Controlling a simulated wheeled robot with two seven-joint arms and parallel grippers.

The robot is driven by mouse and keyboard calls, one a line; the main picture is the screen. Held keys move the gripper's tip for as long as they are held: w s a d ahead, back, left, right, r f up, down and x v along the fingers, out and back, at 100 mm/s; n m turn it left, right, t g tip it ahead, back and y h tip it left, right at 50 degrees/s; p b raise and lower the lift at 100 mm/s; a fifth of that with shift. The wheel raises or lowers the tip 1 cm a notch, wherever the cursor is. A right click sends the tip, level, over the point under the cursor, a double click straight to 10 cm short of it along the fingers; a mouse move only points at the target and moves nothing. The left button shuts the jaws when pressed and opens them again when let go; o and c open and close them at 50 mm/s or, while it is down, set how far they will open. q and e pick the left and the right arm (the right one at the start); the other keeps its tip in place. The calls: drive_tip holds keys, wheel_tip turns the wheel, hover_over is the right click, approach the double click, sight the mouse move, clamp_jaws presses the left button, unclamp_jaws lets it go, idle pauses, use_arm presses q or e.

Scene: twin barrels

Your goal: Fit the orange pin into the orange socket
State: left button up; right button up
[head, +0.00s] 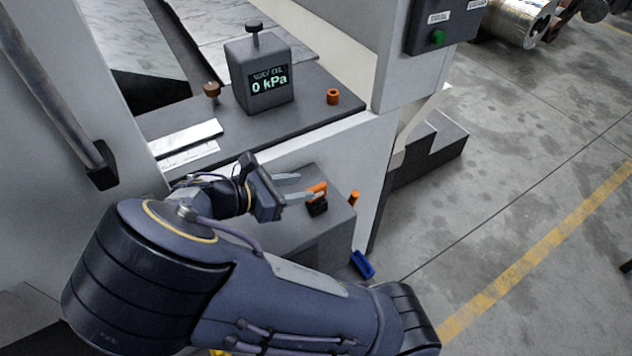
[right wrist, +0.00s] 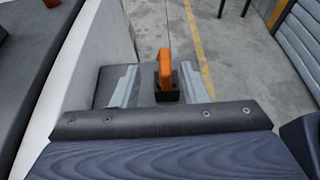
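An orange ring-shaped socket (head: 333,96) stands on the dark upper bench, right of the gauge box. A small orange cylinder (head: 354,198), which looks like the pin, stands at the right edge of the lower grey block. Left of it is an orange piece (head: 317,187) with a black part (head: 317,208) under it. My right gripper (head: 306,184) is open beside this piece. In the right wrist view the orange piece (right wrist: 166,68) and black part (right wrist: 167,95) show between and beyond the spread fingers (right wrist: 158,88), with gaps on both sides. My left gripper is out of view.
A gauge box (head: 260,75) reading 0 kPa and a brown knob (head: 211,90) are on the upper bench. A white post (head: 400,55) with a switch box (head: 440,25) rises at the right. A blue object (head: 362,264) is below the lower block (head: 310,235).

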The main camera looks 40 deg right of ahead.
sight(312, 188)
drive_tip(key=x, duration=0.7)
drive_tip(key=shift+s+f, duration=0.25)
clamp_jaws()
